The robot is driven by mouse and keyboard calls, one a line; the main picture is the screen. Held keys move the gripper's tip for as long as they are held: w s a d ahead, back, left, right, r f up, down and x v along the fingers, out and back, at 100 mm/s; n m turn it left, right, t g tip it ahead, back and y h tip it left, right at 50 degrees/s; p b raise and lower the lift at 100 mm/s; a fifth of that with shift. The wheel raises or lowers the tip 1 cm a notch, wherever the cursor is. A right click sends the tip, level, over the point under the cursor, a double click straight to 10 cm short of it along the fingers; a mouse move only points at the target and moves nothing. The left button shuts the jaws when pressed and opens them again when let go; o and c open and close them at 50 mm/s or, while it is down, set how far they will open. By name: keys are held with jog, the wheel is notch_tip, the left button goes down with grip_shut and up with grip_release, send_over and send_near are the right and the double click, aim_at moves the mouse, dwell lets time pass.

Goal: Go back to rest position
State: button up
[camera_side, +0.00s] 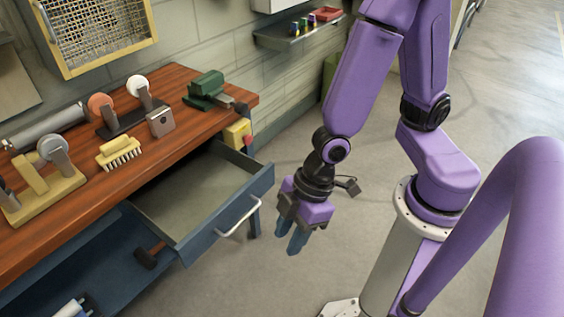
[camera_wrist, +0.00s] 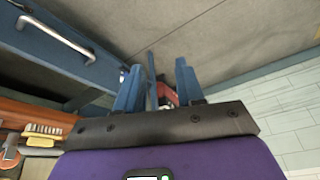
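My gripper (camera_side: 288,243) hangs over the bare floor to the right of the open drawer, fingers pointing down, apart from the drawer and its handle. In the wrist view its two blue fingers (camera_wrist: 158,78) stand apart with a gap between them and hold nothing. The blue drawer (camera_side: 268,187) is pulled out from the workbench, and its grey inside looks empty. Its silver handle (camera_side: 240,216) is on the front face and also shows in the wrist view (camera_wrist: 55,37).
The wooden workbench (camera_side: 170,158) holds a yellow brush (camera_side: 118,153), a green vise (camera_side: 207,88) and other tools. A hammer (camera_side: 150,255) lies on the shelf below. A wall shelf (camera_side: 290,40) is at the back. Open floor surrounds my gripper.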

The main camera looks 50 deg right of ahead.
jog(key=s+d+r+h, duration=0.1)
jog(key=s+d+r, duration=0.1)
jog(key=d+r, duration=0.4)
jog(key=s+d+r+g+h, duration=0.1)
jog(key=s+d+r+h, duration=0.1)
jog(key=d+r, duration=0.4)
jog(key=d, duration=0.4)
jog(key=shift+h, duration=0.3)
